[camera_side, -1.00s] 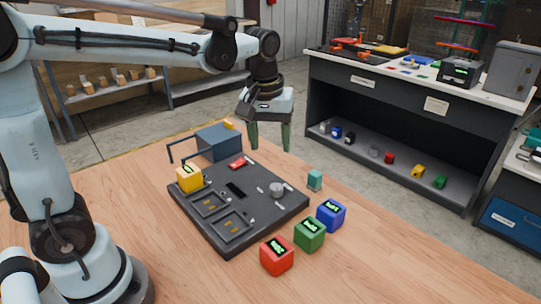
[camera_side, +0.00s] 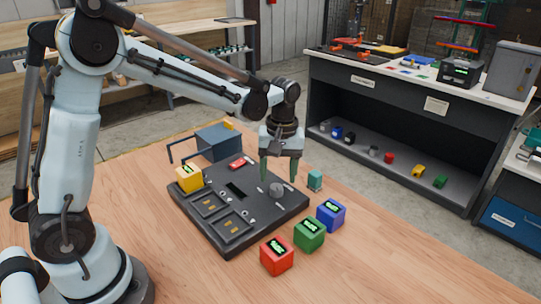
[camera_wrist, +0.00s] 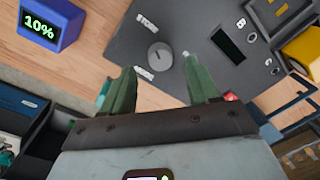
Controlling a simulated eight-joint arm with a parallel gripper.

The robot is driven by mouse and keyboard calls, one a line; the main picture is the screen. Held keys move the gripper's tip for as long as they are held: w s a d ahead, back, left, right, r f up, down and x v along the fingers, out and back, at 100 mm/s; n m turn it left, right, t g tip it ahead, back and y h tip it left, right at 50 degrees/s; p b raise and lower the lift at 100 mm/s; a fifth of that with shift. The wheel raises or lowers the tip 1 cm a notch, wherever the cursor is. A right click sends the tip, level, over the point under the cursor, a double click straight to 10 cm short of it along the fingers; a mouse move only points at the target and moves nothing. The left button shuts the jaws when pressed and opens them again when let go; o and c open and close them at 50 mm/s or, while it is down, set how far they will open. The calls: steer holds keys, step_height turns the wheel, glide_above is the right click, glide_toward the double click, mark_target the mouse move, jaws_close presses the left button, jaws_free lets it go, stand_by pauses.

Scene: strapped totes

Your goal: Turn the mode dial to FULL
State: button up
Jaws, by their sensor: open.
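The mode dial (camera_side: 277,189) is a small round grey knob on the dark grey panel (camera_side: 232,245) lying on the wooden table.
Red (camera_side: 277,256), green (camera_side: 310,234) and blue (camera_side: 331,214) cubes with displays stand along the panel's right side. A small teal block (camera_side: 315,180) stands close to my gripper. A yellow cube (camera_side: 190,178) sits at the panel's left corner; a blue-grey box (camera_side: 219,142) stands behind.

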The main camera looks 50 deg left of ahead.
mark_target(277, 187)
steer(key=shift+s+f, duration=0.1)
steer(key=shift+f, duration=1.65)
steer(key=shift+c, duration=0.2)
steer(key=c, duration=1)
